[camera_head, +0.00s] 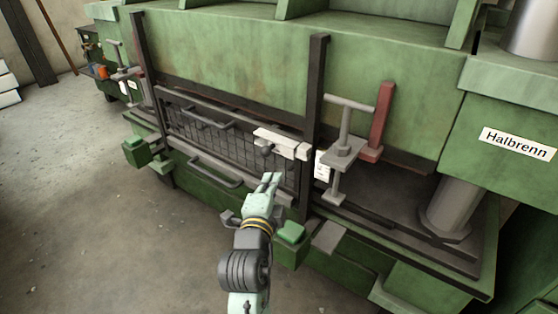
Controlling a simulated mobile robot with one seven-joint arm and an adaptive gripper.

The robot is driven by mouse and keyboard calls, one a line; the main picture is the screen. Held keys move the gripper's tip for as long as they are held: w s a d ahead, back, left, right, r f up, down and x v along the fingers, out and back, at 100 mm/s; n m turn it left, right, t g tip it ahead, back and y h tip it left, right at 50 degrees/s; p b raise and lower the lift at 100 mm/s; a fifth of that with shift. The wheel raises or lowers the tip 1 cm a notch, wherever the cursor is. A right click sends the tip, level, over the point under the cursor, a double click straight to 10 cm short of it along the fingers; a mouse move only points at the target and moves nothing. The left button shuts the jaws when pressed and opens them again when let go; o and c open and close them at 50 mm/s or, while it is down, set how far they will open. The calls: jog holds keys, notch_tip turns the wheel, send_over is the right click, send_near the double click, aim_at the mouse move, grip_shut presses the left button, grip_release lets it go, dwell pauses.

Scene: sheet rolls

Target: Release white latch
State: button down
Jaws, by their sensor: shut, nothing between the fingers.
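The white latch (282,142) is a pale bar with a small knob below it. It lies across the upper right of the dark mesh guard (212,137), beside the dark upright post. My gripper (272,178) is below the latch and points up toward it. Its pale green fingers are together with nothing between them. The fingertips appear a little below the latch's knob, and I cannot tell how far in front of the guard they are.
A grey T-handle clamp (343,150) and a red bar (381,118) stand right of the post. Green blocks (291,234) stick out low in front. A dark handle (208,117) and a lower grey handle (214,174) are on the machine. Open floor (60,190) lies left.

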aim_at(265, 154)
jog(key=p+x, duration=0.2)
jog(key=x, duration=0.8)
jog(key=shift+a+r, duration=0.1)
jog(key=w+a, duration=0.1)
jog(key=w+a+b, duration=0.1)
jog(key=a, duration=0.1)
jog(key=shift+w+a, duration=0.35)
jog(key=shift+a, duration=0.05)
